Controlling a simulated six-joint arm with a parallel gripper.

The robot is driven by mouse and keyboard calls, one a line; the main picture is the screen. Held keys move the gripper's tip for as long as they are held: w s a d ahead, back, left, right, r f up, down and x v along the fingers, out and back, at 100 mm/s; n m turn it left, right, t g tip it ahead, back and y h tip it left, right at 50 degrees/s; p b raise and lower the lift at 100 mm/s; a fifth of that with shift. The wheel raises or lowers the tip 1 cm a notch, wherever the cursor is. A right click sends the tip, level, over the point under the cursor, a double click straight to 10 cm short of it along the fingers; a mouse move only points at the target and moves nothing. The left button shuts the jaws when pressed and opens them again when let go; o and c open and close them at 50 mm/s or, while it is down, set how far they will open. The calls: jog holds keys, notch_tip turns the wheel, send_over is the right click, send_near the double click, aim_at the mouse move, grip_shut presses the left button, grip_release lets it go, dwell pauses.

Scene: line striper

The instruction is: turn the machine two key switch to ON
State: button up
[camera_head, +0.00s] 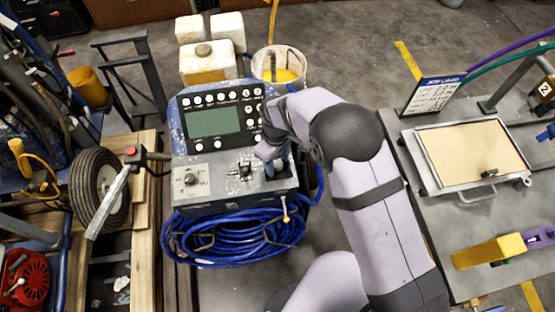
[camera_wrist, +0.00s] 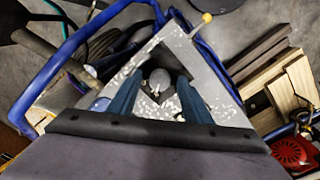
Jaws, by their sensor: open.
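The machine's control console (camera_head: 178,125) stands left of centre in the head view, with a screen and several buttons. Its lower panel has a dial (camera_head: 190,179) on the left and a black switch (camera_head: 245,170) on a worn patch. My gripper (camera_head: 277,168) is at the panel's right end, fingers pointing down. In the wrist view its two blue fingers (camera_wrist: 158,90) are open. A rounded grey knob or key head (camera_wrist: 159,79) on a dark base lies between them; contact cannot be told. My gripper hides this spot in the head view. No ON marking is readable.
A coiled blue hose (camera_head: 235,240) hangs below the console. A yellow-tipped lever (camera_head: 286,212) is at its front right, also in the wrist view (camera_wrist: 207,18). A red-buttoned handle (camera_head: 125,175) is left. A grey table (camera_head: 415,150) with a framed board is right.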

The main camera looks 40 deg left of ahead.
jog(key=c, duration=1.1)
jog(key=shift+o, duration=0.2)
jog(key=shift+m, duration=0.3)
jog(key=m+b, duration=0.2)
jog(key=m, duration=0.3)
jog(key=shift+a, duration=0.1)
jog(key=m+b, duration=0.1)
jog(key=m, duration=0.5)
jog(key=shift+b, duration=0.3)
jog(key=shift+m, duration=0.3)
jog(key=o, duration=1.1)
jog(key=shift+c, duration=0.2)
